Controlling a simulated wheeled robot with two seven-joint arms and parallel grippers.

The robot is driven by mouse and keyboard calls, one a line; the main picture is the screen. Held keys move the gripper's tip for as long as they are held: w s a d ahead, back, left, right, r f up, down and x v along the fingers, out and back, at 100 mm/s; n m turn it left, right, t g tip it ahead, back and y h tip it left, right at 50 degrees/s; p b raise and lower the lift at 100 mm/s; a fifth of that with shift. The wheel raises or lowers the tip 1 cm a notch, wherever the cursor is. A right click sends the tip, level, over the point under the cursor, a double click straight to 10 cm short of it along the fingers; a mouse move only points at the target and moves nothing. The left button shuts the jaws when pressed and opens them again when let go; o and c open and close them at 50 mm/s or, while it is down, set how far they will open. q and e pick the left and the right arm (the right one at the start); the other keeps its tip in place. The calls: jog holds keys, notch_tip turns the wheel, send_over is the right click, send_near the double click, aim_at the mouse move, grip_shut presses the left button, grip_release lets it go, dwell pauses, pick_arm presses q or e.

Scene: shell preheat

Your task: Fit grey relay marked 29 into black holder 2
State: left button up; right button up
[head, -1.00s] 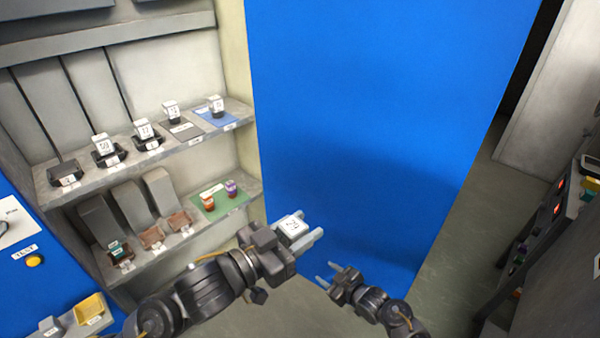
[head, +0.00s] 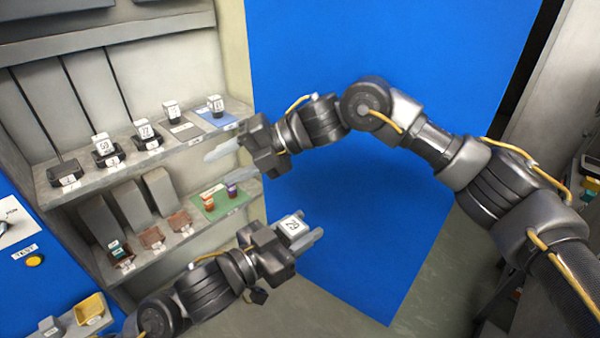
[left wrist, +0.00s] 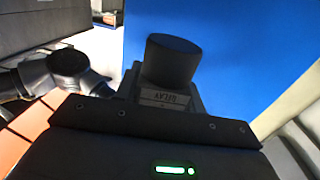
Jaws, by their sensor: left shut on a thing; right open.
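The grey relay marked 29 (head: 292,226) has a white numbered top, and my left gripper (head: 304,237) is shut on it, in front of the blue panel and clear of the shelves. In the left wrist view a dark rounded part (left wrist: 170,60) stands above the gripper body. My right gripper (head: 224,148) is open and empty, beside the right end of the upper shelf. The leftmost black holder (head: 64,172) on the upper shelf is empty; its label is too small to read surely. Black holders with relays marked 50 (head: 103,145) and 12 (head: 146,131) stand right of it.
Two more white-topped relays stand farther right, one on a blue mat (head: 228,121). The lower shelf has brown holders (head: 151,237) and a green mat (head: 232,203) with red and purple parts. A yellow tray (head: 89,307) is at lower left. My right arm spans the blue panel (head: 400,40).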

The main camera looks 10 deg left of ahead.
jog(key=s+d+r+n+t+h, duration=0.1)
jog(key=s+d+r+n+h, duration=0.1)
jog(key=s+d+n+h, duration=0.35)
jog(key=t+h, duration=0.3)
jog(key=h, duration=0.3)
send_near(293, 226)
jog(key=shift+n, duration=0.35)
jog(key=f, duration=0.9)
jog(key=shift+w+a+f, duration=0.2)
jog(key=shift+w+a, duration=0.05)
jog(key=shift+a, duration=0.1)
jog(key=c, duration=0.5)
pick_arm(q)
jog(key=o, duration=1.1)
pick_arm(e)
jog(key=shift+t+y, duration=0.25)
jog(key=shift+t, duration=0.05)
jog(key=shift+c, duration=1)
